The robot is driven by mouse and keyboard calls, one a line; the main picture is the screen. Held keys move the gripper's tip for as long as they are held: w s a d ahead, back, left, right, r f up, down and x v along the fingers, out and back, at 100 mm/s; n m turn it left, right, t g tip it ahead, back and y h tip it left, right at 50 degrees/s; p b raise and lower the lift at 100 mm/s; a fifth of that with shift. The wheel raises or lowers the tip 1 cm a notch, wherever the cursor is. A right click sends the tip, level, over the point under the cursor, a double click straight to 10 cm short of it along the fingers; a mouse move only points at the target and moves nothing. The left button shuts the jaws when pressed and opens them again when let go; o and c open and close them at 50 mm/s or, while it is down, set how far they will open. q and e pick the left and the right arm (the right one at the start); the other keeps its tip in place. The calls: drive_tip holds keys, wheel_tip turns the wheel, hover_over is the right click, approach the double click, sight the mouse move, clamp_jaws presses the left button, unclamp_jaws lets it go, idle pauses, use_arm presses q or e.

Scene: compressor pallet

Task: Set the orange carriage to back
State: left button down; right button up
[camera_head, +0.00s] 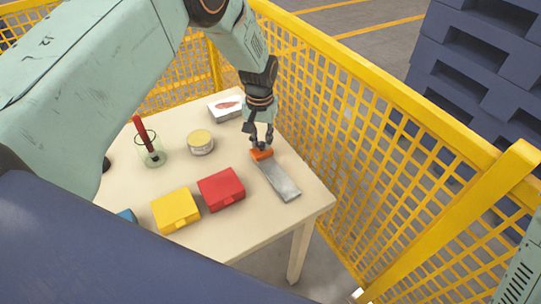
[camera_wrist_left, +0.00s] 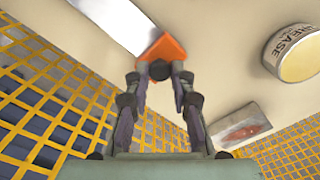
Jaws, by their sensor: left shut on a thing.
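The orange carriage (camera_head: 261,154) sits on a grey metal rail (camera_head: 279,181) that lies on the table, at the rail's end nearer the left gripper's arm and the fence. My left gripper (camera_head: 259,143) reaches down from above and is shut on the carriage's knob. In the left wrist view the carriage (camera_wrist_left: 166,48) shows at the fingertips of my left gripper (camera_wrist_left: 160,72), with the pale rail (camera_wrist_left: 112,20) running up and left from it. The fingers hide part of the carriage. My right gripper is not in view.
A yellow mesh fence (camera_head: 345,120) stands close behind the rail.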

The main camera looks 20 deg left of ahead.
use_arm(q)
drive_tip(key=shift+w+a, duration=0.25)
drive_tip(key=shift+a, duration=0.1)
drive_tip(key=shift+r, duration=0.1)
drive_tip(key=c, duration=1.5)
unclamp_jaws()
drive_tip(key=shift+w+a, duration=0.1)
drive_tip(key=o, duration=0.4)
drive_tip(key=shift+a, duration=0.1)
drive_tip(key=shift+c, duration=0.2)
drive_tip(key=shift+d, duration=0.2)
